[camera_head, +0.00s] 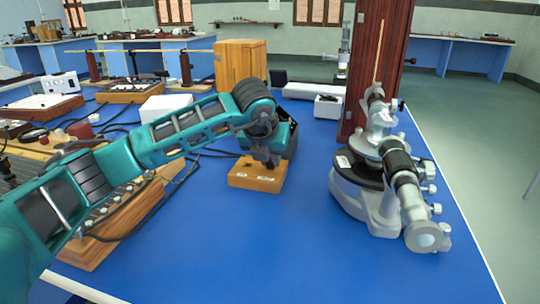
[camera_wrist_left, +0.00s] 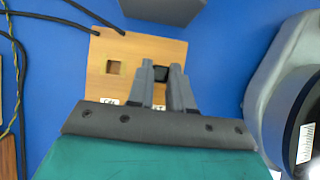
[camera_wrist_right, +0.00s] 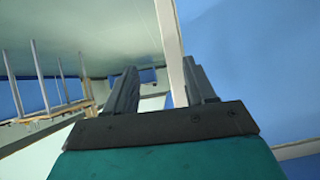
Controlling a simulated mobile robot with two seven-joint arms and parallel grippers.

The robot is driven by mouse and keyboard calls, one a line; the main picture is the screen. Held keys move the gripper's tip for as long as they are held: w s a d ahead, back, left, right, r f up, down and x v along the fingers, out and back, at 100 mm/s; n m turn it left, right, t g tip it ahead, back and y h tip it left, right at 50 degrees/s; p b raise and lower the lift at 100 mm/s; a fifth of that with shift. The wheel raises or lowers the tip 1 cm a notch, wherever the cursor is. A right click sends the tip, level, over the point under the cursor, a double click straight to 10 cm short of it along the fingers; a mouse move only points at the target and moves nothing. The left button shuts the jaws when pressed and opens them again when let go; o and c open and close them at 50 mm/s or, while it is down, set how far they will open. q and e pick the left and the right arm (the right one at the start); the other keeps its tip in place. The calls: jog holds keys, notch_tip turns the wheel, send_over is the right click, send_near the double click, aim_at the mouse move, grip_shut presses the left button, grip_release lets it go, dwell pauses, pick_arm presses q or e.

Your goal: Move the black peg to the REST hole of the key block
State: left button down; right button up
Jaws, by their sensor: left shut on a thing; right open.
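The key block (camera_head: 240,183) is a small wooden block on the blue bench, with two white labels near its front edge. In the left wrist view the block (camera_wrist_left: 100,85) shows one empty square hole (camera_wrist_left: 114,67) on its left. My left gripper (camera_head: 268,160) is low over the block's right part. In the left wrist view its fingers (camera_wrist_left: 161,70) are shut on the black peg (camera_wrist_left: 161,74), of which only the dark top shows. I cannot tell how deep the peg sits; the labels are too small to read surely. My right gripper (camera_wrist_right: 155,85) is open and empty, away from the bench.
A grey spectrometer (camera_head: 385,185) stands to the right of the block, with a dark wooden post (camera_head: 378,60) behind it. A wooden box (camera_head: 240,62) and a white box (camera_head: 165,107) stand behind. Black cables lie to the left. The blue bench in front of the block is clear.

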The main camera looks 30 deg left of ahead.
pick_arm(q)
jog(key=c, duration=0.9)
grip_release()
jog(key=shift+c, duration=0.2)
jog(key=p+v, duration=0.2)
jog(key=v, duration=1.1)
